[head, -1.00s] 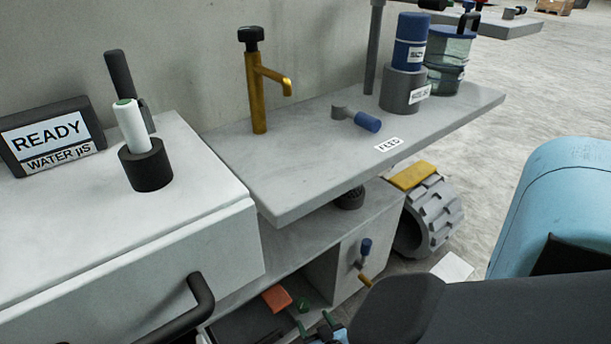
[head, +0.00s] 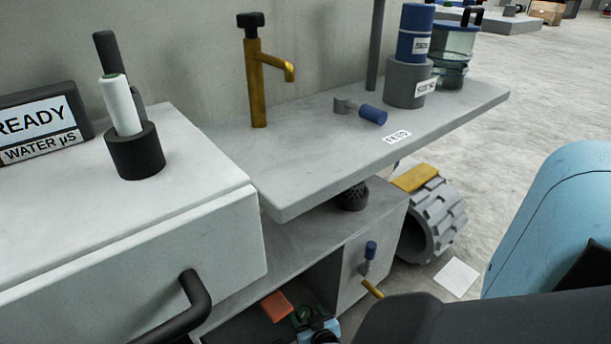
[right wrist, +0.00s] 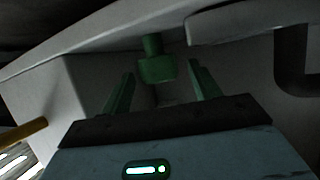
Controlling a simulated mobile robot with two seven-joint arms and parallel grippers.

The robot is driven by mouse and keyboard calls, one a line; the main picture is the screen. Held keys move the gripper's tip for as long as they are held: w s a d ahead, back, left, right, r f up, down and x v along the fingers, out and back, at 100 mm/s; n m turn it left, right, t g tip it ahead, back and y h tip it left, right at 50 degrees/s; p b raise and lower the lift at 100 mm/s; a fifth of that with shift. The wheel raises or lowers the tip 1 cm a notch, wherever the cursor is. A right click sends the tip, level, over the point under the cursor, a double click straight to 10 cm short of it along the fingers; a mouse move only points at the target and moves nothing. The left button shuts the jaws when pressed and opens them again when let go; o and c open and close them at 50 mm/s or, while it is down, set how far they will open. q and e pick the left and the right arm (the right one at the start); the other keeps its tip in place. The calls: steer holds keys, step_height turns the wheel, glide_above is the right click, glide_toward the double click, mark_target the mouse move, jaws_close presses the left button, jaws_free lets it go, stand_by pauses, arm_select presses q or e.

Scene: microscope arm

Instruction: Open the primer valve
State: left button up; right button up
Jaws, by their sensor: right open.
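A green knob (head: 301,315) on a short stem shows in the open lower bay of the bench, partly covered by my right gripper (head: 318,328). In the right wrist view, the green knob (right wrist: 156,69) is ahead of my open right gripper (right wrist: 162,76), between the lines of its two fingers. I cannot tell whether the fingers touch it. No label shows which one is the primer valve. My left gripper is not in view.
The shelf (head: 315,170) overhangs the bay. An orange block (head: 277,305) lies beside the green knob. A black handle (head: 190,305) sticks out at the left. A grey ridged wheel (head: 435,215) stands right of the cabinet.

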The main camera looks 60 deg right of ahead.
steer(key=c, duration=1)
